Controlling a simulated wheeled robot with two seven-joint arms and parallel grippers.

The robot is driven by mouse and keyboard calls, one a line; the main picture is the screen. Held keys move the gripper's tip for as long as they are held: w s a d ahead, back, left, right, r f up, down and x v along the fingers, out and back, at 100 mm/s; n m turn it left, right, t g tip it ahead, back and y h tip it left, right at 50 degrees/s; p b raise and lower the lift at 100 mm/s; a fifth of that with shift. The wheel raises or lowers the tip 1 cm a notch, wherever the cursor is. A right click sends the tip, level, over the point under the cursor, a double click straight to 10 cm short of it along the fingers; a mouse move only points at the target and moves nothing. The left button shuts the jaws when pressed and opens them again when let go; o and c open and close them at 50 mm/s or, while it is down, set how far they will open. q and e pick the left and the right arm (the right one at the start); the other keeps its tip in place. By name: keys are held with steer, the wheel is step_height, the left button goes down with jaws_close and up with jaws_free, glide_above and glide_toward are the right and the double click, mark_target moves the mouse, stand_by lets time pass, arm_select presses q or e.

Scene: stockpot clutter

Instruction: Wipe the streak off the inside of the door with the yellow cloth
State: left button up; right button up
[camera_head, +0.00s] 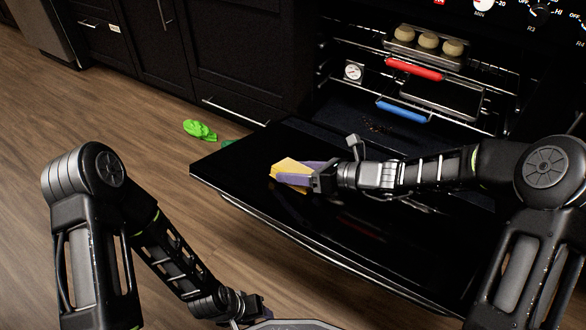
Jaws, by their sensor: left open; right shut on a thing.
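The oven door (241,165) is folded down open, with its dark inside face up. The yellow cloth (292,166) is at the tip of my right gripper (300,176), over the left part of the door. My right gripper is shut on the cloth. I cannot tell whether the cloth presses on the door or is just above it. No streak can be made out on the dark surface; the arm hides part of the door. My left gripper (252,305) is low at the bottom edge, apart from the door, open and partly cut off.
The oven holds racks with a tray of several pale round items (428,40), a red handle (414,69), a blue handle (403,112) and a round dial (353,72). Dark crumbs lie on the oven floor. A green item (199,130) lies on the wooden floor left of the door.

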steer(key=shift+s+d+f+p, duration=0.1)
steer(key=shift+s+d+p, duration=0.05)
steer(key=shift+s+d, duration=0.35)
steer(key=shift+s+d+p, duration=0.15)
steer(key=shift+s+d, duration=0.1)
steer(key=shift+d, duration=0.35)
steer(key=shift+s+d+p, duration=0.3)
steer(key=shift+s+d, duration=0.05)
steer(key=shift+d, duration=0.2)
steer(key=shift+s+d+p, duration=0.3)
steer(key=shift+d, duration=0.25)
steer(key=shift+s+d, duration=0.35)
steer(key=shift+d, duration=0.1)
steer(key=shift+s+d+p, duration=0.55)
steer(key=shift+d+p, duration=0.15)
steer(key=shift+d, duration=0.2)
steer(key=shift+s+d, duration=0.45)
steer(key=shift+d, duration=0.15)
